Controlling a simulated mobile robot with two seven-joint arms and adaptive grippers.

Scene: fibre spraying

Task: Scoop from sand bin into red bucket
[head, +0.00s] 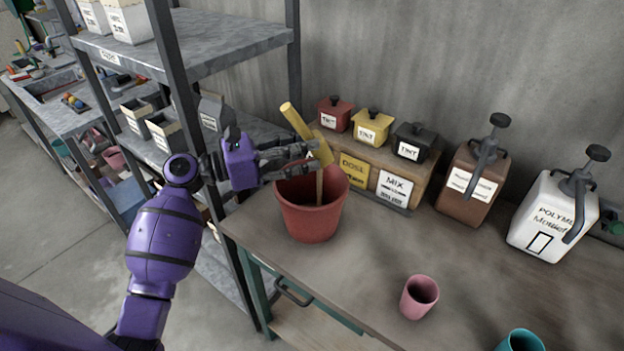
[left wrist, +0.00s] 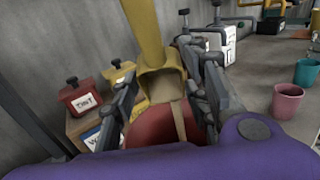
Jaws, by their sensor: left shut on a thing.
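The red bucket (head: 312,213) stands upright on the near left part of the table; its rim also shows in the left wrist view (left wrist: 150,132). My left gripper (head: 311,158) is shut on a yellow scoop (head: 296,121) above the bucket. The scoop is tilted, with its handle up and its open end down, and the left wrist view shows its square mouth (left wrist: 160,80). A thin tan stream, apparently sand, runs from the scoop down into the bucket. The bucket's bottom is hidden. I cannot pick out the sand bin for certain. My right gripper is not in view.
A grey shelf rack (head: 225,42) with labelled bins stands left of the bucket. Behind it are lidded tint boxes on a wooden stand (head: 421,185). A brown jug (head: 470,185) and white jug (head: 552,215) stand right. A pink cup (head: 418,298) is near front; the table between is clear.

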